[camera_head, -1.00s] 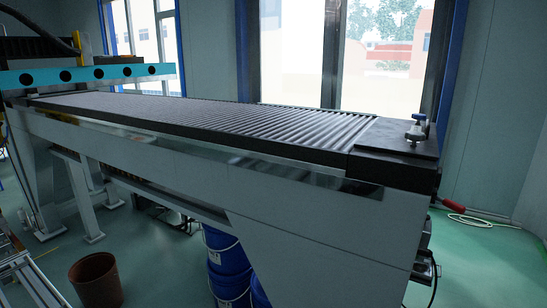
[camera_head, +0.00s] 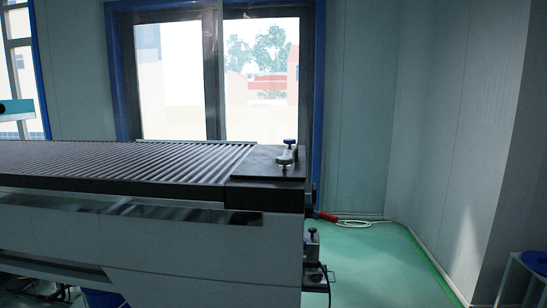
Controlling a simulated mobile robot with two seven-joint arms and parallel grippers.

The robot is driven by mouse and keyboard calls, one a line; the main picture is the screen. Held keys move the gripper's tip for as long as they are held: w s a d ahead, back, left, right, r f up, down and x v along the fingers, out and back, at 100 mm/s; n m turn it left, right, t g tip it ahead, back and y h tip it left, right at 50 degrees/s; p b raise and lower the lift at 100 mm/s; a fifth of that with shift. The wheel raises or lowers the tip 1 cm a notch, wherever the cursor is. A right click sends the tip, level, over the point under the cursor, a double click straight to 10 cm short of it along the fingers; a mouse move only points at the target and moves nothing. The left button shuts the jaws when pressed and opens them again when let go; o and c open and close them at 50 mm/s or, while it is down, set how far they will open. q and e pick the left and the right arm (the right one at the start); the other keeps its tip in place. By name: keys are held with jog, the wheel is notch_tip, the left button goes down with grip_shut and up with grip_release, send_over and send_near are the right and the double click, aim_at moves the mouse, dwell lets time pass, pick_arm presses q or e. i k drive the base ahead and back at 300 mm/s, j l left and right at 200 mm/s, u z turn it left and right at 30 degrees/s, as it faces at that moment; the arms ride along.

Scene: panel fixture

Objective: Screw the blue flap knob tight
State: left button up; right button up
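The clamp stands on the dark flat plate (camera_head: 262,168) at the right end of the ribbed machine bed. The knob looks small from here, and I cannot tell how tight it is. Neither of my grippers shows in the head view.
The long ribbed bed (camera_head: 120,163) runs off to the left on a pale frame (camera_head: 180,245). A red-handled item with a pale hose (camera_head: 340,220) lies on the green floor (camera_head: 370,265), which is largely open at the right. A blue-topped stand (camera_head: 535,262) is at the right edge.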

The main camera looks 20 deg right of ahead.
aim_at(289, 141)
jog(key=l+u, duration=0.25)
jog(key=l, duration=0.85)
jog(key=l+u, duration=0.3)
jog(key=l, duration=0.85)
